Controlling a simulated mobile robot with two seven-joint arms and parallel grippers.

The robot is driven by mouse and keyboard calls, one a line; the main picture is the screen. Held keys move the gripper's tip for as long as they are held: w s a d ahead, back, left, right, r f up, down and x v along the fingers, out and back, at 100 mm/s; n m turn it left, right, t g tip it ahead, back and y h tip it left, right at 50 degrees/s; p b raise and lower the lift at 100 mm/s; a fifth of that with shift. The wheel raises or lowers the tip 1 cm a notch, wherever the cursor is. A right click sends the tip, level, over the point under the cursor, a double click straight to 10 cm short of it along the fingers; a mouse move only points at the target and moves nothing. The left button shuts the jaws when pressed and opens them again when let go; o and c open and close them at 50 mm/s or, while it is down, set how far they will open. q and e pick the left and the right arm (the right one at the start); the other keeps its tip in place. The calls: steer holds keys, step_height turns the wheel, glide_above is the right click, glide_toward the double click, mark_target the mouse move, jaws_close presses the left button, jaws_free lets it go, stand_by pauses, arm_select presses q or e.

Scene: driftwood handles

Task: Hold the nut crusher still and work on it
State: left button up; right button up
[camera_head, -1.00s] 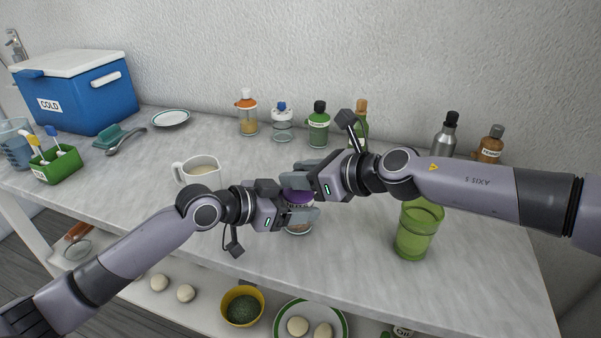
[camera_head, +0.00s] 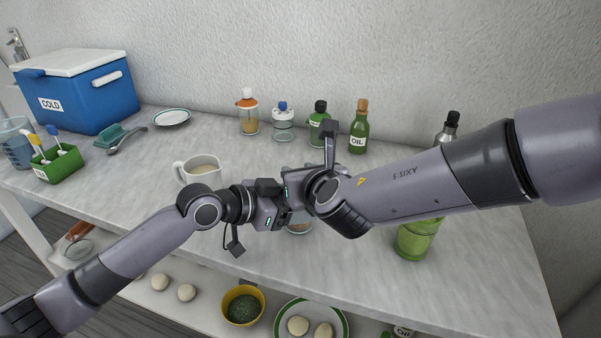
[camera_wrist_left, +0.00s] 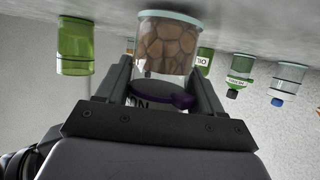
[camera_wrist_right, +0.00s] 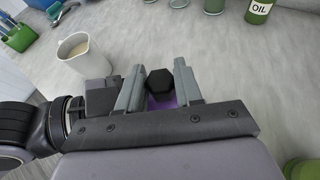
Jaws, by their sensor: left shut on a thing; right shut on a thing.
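The nut crusher is a clear jar of brown nuts (camera_wrist_left: 167,48) with a purple top (camera_wrist_left: 165,93), seen upside down in the left wrist view. In the head view only a little of its jar (camera_head: 300,229) shows below my grippers. My left gripper (camera_wrist_left: 161,72) is shut around the jar, one finger on each side. My right gripper (camera_wrist_right: 158,80) is shut on the crusher's black knob (camera_wrist_right: 159,83), above the purple part. In the head view my right gripper and wrist hide the crusher's top.
A white mug (camera_head: 200,171) stands close behind my left gripper. A green glass (camera_head: 414,240) stands to the right, under my right arm. Several bottles, including the oil bottle (camera_head: 358,130), line the wall. The front right of the counter (camera_head: 480,280) is clear.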

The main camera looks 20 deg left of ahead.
stand_by(0.5)
steer(key=o, duration=0.7)
steer(key=v, duration=1.2)
steer(key=shift+a, duration=0.15)
steer(key=shift+s, duration=0.15)
